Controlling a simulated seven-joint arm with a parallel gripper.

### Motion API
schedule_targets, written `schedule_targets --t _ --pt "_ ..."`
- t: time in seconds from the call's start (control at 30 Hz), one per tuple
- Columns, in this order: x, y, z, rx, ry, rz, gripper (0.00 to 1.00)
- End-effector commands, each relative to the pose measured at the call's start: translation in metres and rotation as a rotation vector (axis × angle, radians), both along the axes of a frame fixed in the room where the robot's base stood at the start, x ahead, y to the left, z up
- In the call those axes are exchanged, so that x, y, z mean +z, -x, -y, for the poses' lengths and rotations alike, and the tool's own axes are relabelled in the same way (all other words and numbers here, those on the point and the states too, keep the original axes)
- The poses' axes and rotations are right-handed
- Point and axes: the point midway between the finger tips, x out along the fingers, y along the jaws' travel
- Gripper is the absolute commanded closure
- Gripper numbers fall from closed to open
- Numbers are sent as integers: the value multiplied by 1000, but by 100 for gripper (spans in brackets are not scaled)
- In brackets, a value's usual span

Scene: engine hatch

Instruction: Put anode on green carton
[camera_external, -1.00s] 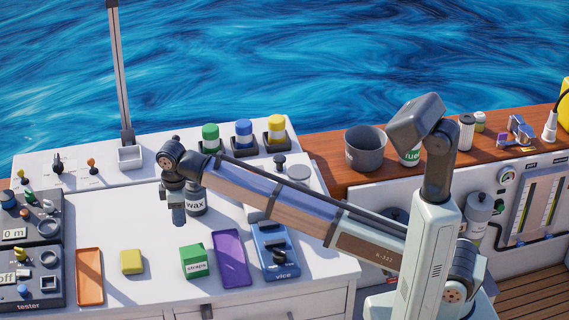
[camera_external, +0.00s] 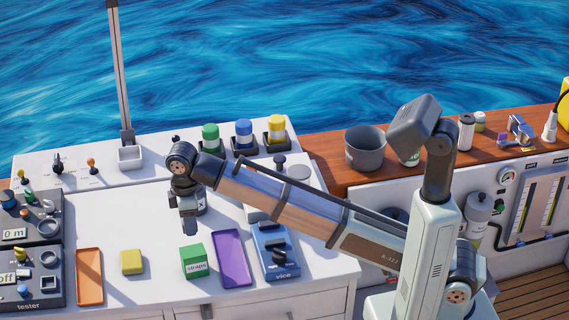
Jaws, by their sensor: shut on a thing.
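The green carton (camera_external: 194,262), with a white label reading "straps", stands on the white worktop between a yellow block and a purple tray. My gripper (camera_external: 188,213) points down above the worktop, just behind and above the carton in the picture. It is shut on a small grey piece (camera_external: 190,227), which looks like the anode, though it is hard to tell from the fingers at this size. The piece hangs clear above the carton and does not appear to touch it.
A yellow block (camera_external: 132,262) and an orange tray (camera_external: 89,276) lie left of the carton. A purple tray (camera_external: 232,259) and a blue vice (camera_external: 275,250) stand close on its right. The wax jar (camera_external: 201,202) is partly hidden behind my gripper.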

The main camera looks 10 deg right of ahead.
Motion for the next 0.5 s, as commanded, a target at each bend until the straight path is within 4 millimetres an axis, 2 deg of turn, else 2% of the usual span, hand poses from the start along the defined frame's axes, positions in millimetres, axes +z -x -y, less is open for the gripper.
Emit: schedule_targets --t 0.23,0.5 --pt "-30 0 1 -10 1 0 100" --pt "-52 0 0 -9 0 0 100"
